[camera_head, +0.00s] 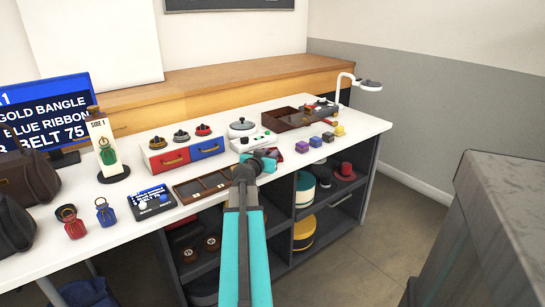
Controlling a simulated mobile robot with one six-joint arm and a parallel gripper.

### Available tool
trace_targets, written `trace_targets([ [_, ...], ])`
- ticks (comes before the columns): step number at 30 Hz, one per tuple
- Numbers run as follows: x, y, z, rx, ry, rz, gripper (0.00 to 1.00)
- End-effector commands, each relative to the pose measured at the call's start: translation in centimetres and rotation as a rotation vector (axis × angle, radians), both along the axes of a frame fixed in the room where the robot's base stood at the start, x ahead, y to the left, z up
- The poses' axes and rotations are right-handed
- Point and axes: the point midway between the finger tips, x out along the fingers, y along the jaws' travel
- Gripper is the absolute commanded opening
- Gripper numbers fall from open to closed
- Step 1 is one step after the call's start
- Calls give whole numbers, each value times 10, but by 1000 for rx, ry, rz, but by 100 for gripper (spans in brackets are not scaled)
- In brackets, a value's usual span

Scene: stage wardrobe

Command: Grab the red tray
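My teal arm reaches up from the bottom centre, and my gripper (266,161) is over the front part of the white table. Its fingers are too small to tell open from shut. A dark red thing (276,154) shows just beyond my gripper and is partly hidden by it. I cannot tell whether it is the red tray or whether my gripper touches it. A red drawer front (170,160) sits beside a blue drawer front (207,149) in a white unit, left of my gripper.
A brown compartment tray (190,188) lies left of my arm. A dark brown open box (282,120) stands behind my gripper. Small blocks, including a purple one (302,147), stand to its right. A white lamp (369,85) stands at the back right. A grey block (495,220) fills the right foreground.

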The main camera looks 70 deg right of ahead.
Motion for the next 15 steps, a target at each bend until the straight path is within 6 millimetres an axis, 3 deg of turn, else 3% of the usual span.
trace_targets([
  [1, 0, 0, 0, 0, 0, 0, 12],
  [3, 0, 0, 0, 0, 0, 0, 0],
  [15, 0, 0, 4, -1, 0, -1, 0],
])
